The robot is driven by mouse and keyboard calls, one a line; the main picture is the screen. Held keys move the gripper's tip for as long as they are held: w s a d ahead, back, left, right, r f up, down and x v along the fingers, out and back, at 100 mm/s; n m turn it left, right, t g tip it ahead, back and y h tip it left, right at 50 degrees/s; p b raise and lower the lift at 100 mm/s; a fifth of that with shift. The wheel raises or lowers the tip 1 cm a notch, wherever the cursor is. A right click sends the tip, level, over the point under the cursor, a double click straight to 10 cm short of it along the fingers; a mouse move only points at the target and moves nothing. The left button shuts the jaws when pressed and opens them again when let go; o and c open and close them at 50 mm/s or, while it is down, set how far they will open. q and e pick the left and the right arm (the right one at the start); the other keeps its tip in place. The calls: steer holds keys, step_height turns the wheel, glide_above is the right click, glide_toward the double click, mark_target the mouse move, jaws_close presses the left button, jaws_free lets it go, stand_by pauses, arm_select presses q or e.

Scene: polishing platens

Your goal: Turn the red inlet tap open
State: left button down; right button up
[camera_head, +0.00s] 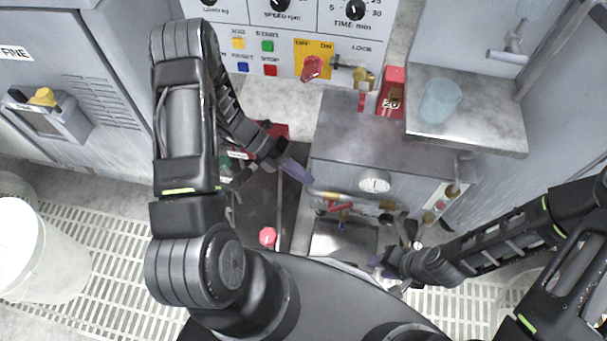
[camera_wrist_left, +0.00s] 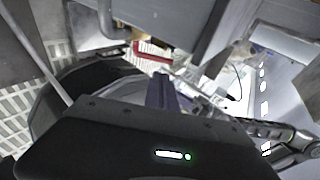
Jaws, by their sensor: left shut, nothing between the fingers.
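The red inlet tap (camera_head: 337,206) appears as a small red handle low on the front of the metal tank, below the gauge. In the left wrist view a red bar-like handle (camera_wrist_left: 151,53) lies just beyond the fingers; I take it to be the same tap. My left gripper (camera_head: 305,177) is shut and empty, its purple fingers at the tank's left front edge, up and left of the tap and apart from it. Its closed fingers also show in the left wrist view (camera_wrist_left: 161,90). My right gripper (camera_head: 376,261) is low, right of the tap; its opening is unclear.
The metal tank (camera_head: 365,138) carries a round gauge (camera_head: 374,181). A blue handle (camera_head: 343,225) sits below the red one, above a sink-like basin (camera_head: 340,240). A control panel (camera_head: 215,30) stands behind.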

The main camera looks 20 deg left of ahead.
arm_select(q)
steer(key=b, duration=0.2)
glide_above(332, 208)
steer(key=f, duration=0.6)
steer(key=shift+w+a, duration=0.15)
steer(key=shift+a, duration=0.2)
steer(key=shift+d+f, duration=0.2)
steer(key=shift+d, duration=0.1)
steer(key=shift+w+d+f, duration=0.1)
steer(key=shift+w+d, duration=0.05)
steer(key=shift+d, duration=0.35)
steer(key=shift+w+d+f, duration=0.1)
steer(key=shift+d, duration=0.35)
steer(key=p+v, duration=0.1)
steer(key=v, duration=0.6)
steer(key=shift+a+r+p, duration=0.2)
steer(key=shift+a+p, duration=0.15)
